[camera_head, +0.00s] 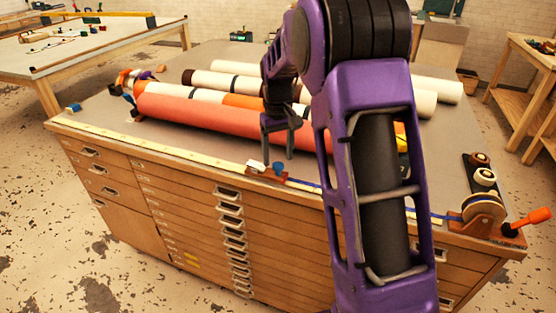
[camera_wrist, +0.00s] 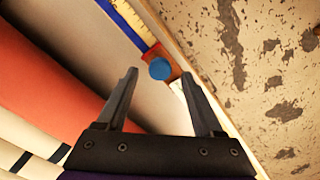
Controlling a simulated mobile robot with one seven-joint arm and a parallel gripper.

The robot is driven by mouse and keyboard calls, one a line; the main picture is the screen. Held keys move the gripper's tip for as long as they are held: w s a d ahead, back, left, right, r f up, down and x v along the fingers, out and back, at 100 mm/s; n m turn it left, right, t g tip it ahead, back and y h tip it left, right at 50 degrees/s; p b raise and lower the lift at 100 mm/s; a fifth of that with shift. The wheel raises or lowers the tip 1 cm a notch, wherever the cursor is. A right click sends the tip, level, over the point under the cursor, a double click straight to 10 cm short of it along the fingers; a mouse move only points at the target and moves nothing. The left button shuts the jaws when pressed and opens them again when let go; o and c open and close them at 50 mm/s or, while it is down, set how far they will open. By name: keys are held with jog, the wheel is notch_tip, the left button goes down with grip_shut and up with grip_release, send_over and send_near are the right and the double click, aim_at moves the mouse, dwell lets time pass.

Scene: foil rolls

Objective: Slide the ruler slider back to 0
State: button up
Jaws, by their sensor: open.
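The ruler (camera_head: 165,141) is a pale yellow strip along the front edge of the cabinet top; right of the slider a blue strip shows. The slider (camera_head: 262,171) is a small red-brown block with a white part and a round blue knob (camera_head: 278,167), near the middle of the edge. My gripper (camera_head: 278,152) is open and points down just above the knob. In the wrist view the blue knob (camera_wrist: 160,69) appears between the two fingertips, with room on both sides. I cannot tell the exact height gap. The ruler's numbers are too small to read.
Several large rolls, one coral (camera_head: 225,115), lie behind the slider. A wheel with an orange handle (camera_head: 530,222) stands at the right corner. The front edge left of the slider is clear.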

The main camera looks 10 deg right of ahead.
jog(key=shift+f, duration=1.1)
grip_shut()
dwell(0.7)
